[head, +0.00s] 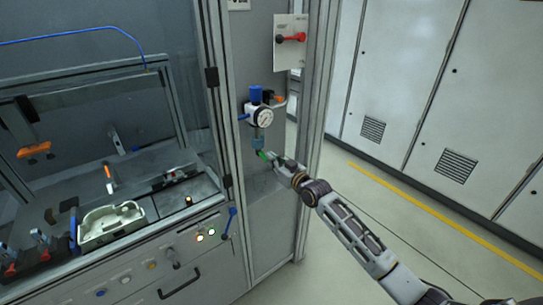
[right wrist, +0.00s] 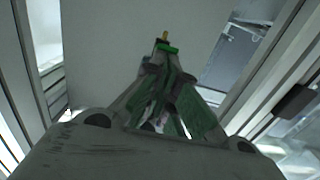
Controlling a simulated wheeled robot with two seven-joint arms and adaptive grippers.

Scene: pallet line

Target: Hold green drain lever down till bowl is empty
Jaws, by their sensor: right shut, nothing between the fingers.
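The green drain lever (head: 263,155) sits at the foot of the filter bowl (head: 258,142), below a round pressure gauge (head: 264,117). My right gripper (head: 271,159) is at the lever, its fingers shut with nothing between them. In the right wrist view a green piece (right wrist: 168,48), likely the lever, shows just beyond the fingertips (right wrist: 160,62). I cannot tell whether the fingers touch it or how far it is pressed. The liquid level in the bowl is too small to see. My left gripper is not in view.
An upright frame post (head: 312,130) stands close to the right of my right gripper. A red-handled switch (head: 291,38) is above. A workbench with a pale tray (head: 110,224) and a blue lever (head: 229,222) lies left. The floor at right is open.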

